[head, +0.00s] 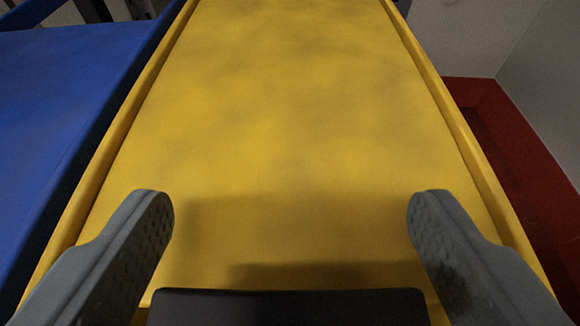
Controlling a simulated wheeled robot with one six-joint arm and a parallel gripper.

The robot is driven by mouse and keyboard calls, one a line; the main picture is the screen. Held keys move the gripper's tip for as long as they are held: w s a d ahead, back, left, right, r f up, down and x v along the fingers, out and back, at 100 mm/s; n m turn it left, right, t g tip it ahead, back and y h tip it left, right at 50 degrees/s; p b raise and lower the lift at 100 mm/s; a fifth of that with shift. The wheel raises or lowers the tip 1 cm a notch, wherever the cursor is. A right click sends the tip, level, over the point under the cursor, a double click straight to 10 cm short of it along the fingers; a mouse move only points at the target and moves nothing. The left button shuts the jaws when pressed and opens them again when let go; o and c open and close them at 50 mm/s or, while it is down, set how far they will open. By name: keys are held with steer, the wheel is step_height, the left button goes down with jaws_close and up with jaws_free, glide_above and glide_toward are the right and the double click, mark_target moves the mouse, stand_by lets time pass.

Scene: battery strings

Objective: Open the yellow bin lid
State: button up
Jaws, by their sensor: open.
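The yellow bin lid (300,120) fills the middle of the head view. It is a broad flat panel with raised rims along its left and right sides, and it looks closed. My gripper (290,205) is open, its two grey fingers wide apart over the near part of the lid. Nothing is between the fingers. I cannot tell whether the fingertips touch the lid. A dark bar at the bottom middle hides part of the lid's near edge.
A blue bin lid (70,110) lies close on the left, with a dark gap between it and the yellow one. A red surface (515,150) and pale walls (470,40) are on the right. Dark shapes stand at the top left.

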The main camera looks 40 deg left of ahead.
mark_target(290, 184)
steer(key=shift+w+a+f, duration=0.15)
steer(key=shift+w+a, duration=0.1)
steer(key=shift+w, duration=0.05)
steer(key=c, duration=1.4)
steer(key=w+a, duration=0.2)
steer(key=w, duration=0.1)
steer(key=shift+w+a, duration=0.25)
steer(key=o, duration=1.4)
steer(key=shift+s+d, duration=0.1)
steer(key=v, duration=1.7)
steer(key=shift+s+d, duration=0.15)
